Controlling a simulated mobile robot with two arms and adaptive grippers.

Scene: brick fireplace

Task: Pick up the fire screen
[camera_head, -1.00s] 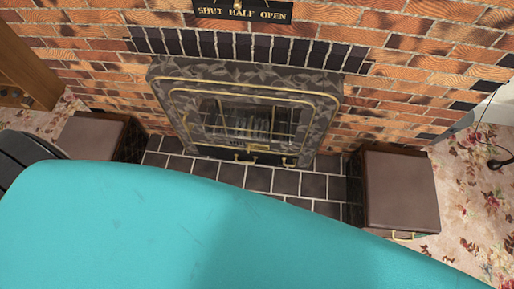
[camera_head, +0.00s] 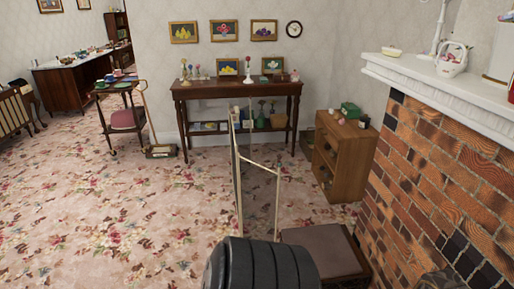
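A tall upright panel with a thin pale brass-like frame (camera_head: 237,185) and see-through middle stands left of the brick fireplace wall, seen nearly edge-on. It looks like the fire screen. Its lower right part is hidden behind a black ribbed part of my own arm at the bottom of the view. I cannot tell whether that arm touches it. Neither of my grippers shows.
A brown-topped box (camera_head: 322,250) sits beside the brick wall (camera_head: 425,185) under a white mantel (camera_head: 430,80). A wooden cabinet (camera_head: 340,160) and a dark console table (camera_head: 240,90) stand behind. Flowered carpet (camera_head: 110,215) on the left is mostly clear.

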